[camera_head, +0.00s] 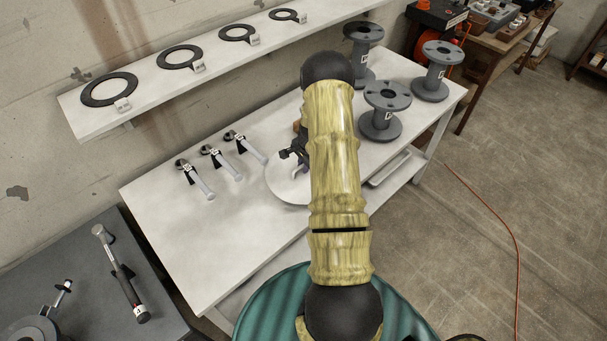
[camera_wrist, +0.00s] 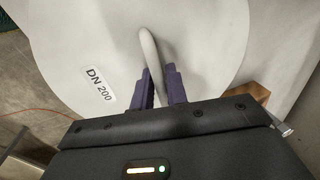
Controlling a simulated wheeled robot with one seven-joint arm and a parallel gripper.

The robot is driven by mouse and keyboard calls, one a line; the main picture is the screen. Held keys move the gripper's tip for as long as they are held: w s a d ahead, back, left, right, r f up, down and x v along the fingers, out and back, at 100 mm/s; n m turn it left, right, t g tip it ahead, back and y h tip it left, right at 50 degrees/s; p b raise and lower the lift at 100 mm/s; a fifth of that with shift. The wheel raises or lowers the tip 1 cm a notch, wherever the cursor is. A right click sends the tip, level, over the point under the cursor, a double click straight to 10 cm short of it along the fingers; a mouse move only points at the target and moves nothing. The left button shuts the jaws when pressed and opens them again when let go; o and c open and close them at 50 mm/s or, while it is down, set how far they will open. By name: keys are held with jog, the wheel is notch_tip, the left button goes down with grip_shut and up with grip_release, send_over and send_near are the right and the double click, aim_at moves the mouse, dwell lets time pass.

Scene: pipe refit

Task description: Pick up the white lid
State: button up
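The white lid (camera_head: 283,188) is a round disc at the middle of the white workbench, partly hidden behind my arm. In the wrist view the lid (camera_wrist: 95,45) fills much of the picture and bears a "DN 200" label and a curved bar handle (camera_wrist: 149,48). My gripper (camera_head: 298,160) is over the lid. In the wrist view the purple fingers of my gripper (camera_wrist: 160,84) stand close together, one on each side of the handle, and look shut on it. I cannot tell whether the lid touches the bench.
On the white workbench (camera_head: 175,255), several valve handles (camera_head: 222,163) lie left of the lid and grey flanged spools (camera_head: 383,110) stand right. A wall shelf (camera_head: 215,65) holds black gaskets. A dark table (camera_head: 75,275) is at lower left. An orange hose (camera_head: 500,217) crosses the open floor.

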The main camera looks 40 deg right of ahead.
dwell(0.4)
grip_shut()
jog(key=shift+r, duration=0.1)
